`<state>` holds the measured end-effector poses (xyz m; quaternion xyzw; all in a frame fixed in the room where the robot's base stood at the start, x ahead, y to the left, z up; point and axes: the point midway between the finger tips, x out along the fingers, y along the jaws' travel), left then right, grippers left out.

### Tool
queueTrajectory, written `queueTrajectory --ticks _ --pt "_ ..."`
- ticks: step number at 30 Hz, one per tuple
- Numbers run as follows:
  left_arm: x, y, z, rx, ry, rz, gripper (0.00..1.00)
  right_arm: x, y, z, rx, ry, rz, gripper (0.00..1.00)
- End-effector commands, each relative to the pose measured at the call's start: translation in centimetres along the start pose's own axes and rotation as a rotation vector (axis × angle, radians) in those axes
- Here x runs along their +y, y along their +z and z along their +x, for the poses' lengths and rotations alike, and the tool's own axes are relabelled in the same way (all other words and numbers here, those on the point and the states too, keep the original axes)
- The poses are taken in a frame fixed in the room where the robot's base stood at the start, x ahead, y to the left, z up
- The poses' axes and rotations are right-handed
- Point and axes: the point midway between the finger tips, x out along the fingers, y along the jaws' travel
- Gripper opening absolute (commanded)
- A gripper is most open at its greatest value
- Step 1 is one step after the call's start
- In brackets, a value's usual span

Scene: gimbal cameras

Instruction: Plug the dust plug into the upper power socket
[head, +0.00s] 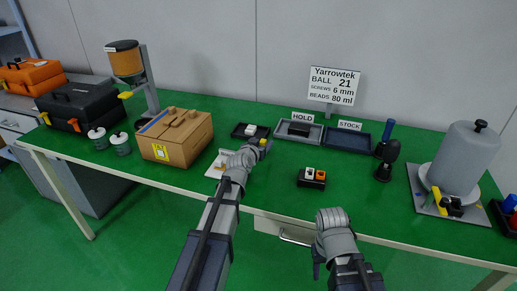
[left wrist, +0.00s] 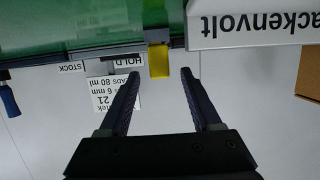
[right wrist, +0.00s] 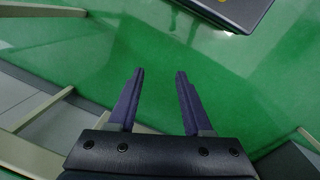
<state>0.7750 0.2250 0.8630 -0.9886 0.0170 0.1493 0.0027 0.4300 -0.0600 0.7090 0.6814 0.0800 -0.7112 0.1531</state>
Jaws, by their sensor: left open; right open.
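My left gripper (left wrist: 161,70) is open. In the left wrist view a yellow block (left wrist: 158,59) shows between its fingertips, with gaps on both sides; I cannot tell how far ahead it is or whether it is the dust plug. A yellow piece (head: 263,142) shows at the left gripper's tip in the head view. A white panel lettered "ackenvolt" (left wrist: 255,25) is beside it, upside down in the left wrist view; the head view shows a white piece (head: 219,163) left of my wrist. No socket openings are clear. My right gripper (right wrist: 160,73) is open and empty, above green.
A black block with white and orange tops (head: 312,178) sits right of my left gripper. Behind are a dark tray (head: 238,133), the HOLD tray (head: 285,134) and the STOCK tray (head: 339,144). A cardboard box (head: 190,147) stands left.

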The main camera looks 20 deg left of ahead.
Motion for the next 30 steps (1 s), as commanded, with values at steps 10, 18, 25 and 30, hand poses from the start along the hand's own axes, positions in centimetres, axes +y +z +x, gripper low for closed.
queueTrajectory --ticks 10,18,25,30 --pt "0.0 0.0 2.5 0.000 0.000 0.000 0.65 -0.1 0.0 0.7 0.000 0.000 0.000 0.50" --pt "0.0 0.0 2.4 0.000 0.000 0.000 0.48 -0.1 0.0 0.7 0.000 0.000 0.000 0.50" --pt "0.0 0.0 2.4 0.000 0.000 0.000 0.22 -0.1 0.0 0.7 0.000 0.000 0.000 0.50" --pt "0.0 0.0 2.4 0.000 0.000 0.000 0.03 -0.1 0.0 0.7 0.000 0.000 0.000 0.50"
